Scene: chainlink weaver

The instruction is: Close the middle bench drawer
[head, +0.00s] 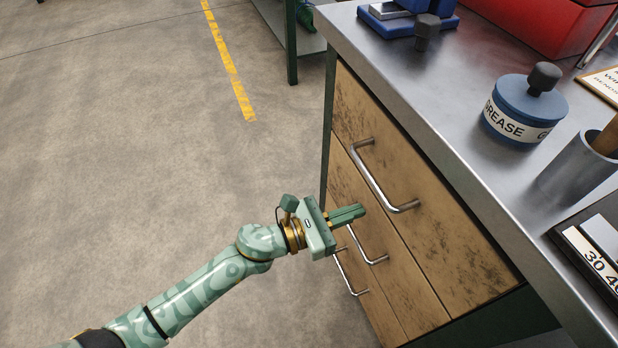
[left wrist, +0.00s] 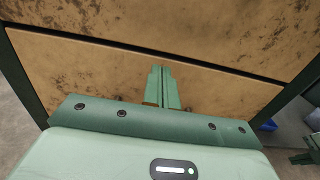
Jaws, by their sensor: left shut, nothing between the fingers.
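The middle drawer (head: 403,273) is a scuffed wooden front in the bench, with a metal bar handle (head: 377,261) partly hidden behind my left gripper. Its front looks about level with the drawers above and below; a small gap is hard to judge. My left gripper (head: 361,211) is green, shut and empty, its fingers pointing right toward the drawer fronts just above the middle handle. In the left wrist view the shut fingers (left wrist: 161,70) point at a wooden front (left wrist: 90,70), below a dark seam. I cannot tell whether they touch it.
The top drawer (head: 440,240) has a larger bar handle (head: 372,180) jutting out above my gripper. The bottom drawer (head: 382,318) also has a handle (head: 347,277). The metal bench top (head: 440,110) carries a blue grease tin (head: 522,108). The floor (head: 130,140) at left is clear.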

